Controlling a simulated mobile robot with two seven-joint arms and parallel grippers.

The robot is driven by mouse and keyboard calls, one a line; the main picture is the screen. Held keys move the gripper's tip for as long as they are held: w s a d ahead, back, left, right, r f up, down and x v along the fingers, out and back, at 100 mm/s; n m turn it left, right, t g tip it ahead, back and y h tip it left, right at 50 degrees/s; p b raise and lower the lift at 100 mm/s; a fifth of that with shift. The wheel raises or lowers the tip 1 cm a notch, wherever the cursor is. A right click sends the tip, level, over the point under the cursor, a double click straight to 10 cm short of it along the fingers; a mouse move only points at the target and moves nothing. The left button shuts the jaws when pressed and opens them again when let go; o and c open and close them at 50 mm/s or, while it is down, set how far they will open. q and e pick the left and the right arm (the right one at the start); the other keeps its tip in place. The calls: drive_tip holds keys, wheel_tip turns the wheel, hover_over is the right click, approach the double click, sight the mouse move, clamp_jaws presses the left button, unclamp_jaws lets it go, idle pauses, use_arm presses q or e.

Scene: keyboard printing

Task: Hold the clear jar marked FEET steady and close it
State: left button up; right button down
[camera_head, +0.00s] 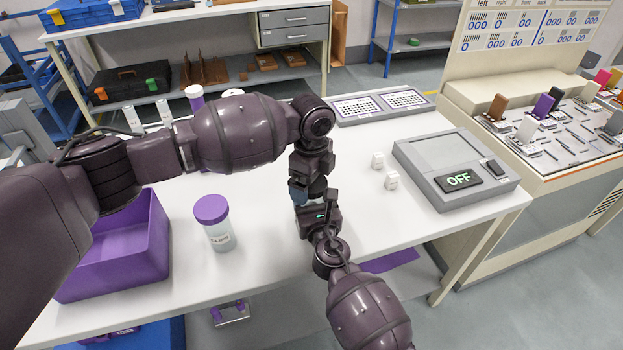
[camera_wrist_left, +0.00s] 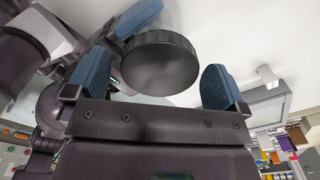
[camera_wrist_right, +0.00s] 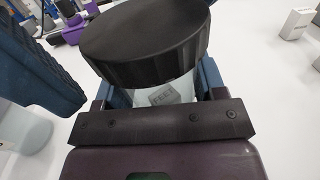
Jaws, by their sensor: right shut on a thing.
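My right gripper (camera_wrist_right: 155,88) is shut on the jar below the lid. In the left wrist view the round black lid (camera_wrist_left: 160,62) lies between the blue fingers of my left gripper (camera_wrist_left: 155,85), with gaps at both sides, so that gripper is open. In the head view my left gripper (camera_head: 299,193) comes down close to my right one, and the arms hide the jar.
A jar marked CLIPS with a purple lid (camera_head: 216,226) stands left of the grippers, beside a purple bin (camera_head: 140,245). White table (camera_head: 260,245) is clear between.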

use_arm(q)
wheel_tip(320, 180, up, 12)
idle(0.8)
use_arm(e)
drive_tip(key=shift+c, duration=0.6)
unclamp_jaws()
